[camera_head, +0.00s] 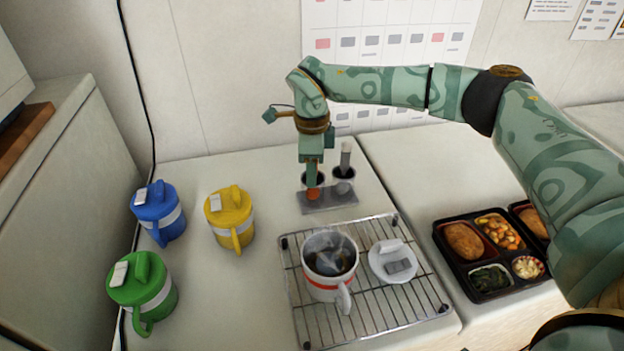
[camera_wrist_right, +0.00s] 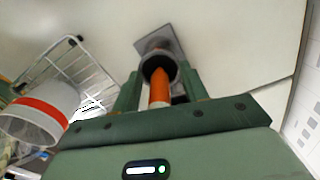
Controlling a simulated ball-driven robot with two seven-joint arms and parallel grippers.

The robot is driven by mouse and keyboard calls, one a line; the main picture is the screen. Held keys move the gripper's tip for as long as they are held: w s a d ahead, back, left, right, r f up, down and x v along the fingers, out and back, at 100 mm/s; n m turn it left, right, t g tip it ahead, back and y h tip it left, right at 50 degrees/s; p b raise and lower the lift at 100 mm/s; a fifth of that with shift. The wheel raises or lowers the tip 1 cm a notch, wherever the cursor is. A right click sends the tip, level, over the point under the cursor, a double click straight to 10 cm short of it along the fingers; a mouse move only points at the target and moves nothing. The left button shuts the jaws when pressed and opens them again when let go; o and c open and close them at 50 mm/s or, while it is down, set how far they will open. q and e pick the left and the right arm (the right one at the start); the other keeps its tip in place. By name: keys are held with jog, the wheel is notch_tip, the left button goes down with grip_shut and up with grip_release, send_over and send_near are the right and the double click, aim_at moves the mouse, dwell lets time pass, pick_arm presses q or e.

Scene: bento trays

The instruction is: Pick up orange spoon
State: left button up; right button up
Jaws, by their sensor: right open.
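The orange spoon (camera_wrist_right: 160,88) stands in a dark round cup of a grey holder (camera_wrist_right: 155,44), as the right wrist view shows. In the head view only an orange patch (camera_head: 313,194) of it shows at the holder (camera_head: 328,204), the rest hidden by my gripper. My right gripper (camera_head: 312,178) points down over that cup. Its open fingers (camera_wrist_right: 159,84) stand on either side of the spoon handle in the right wrist view; I cannot tell whether they touch it. A grey-handled utensil (camera_head: 346,157) stands in the other cup. My left gripper is not in view.
A wire rack (camera_head: 430,300) holds a white, red-banded mug (camera_head: 322,288) of dark liquid and a white lid (camera_head: 392,250), close in front of the holder. Blue (camera_head: 160,208), yellow (camera_head: 236,212) and green (camera_head: 140,290) lidded mugs stand left. A black bento tray (camera_head: 447,250) lies right.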

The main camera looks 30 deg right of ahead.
jog(key=shift+r, duration=0.1)
jog(key=shift+c, duration=0.3)
grip_shut()
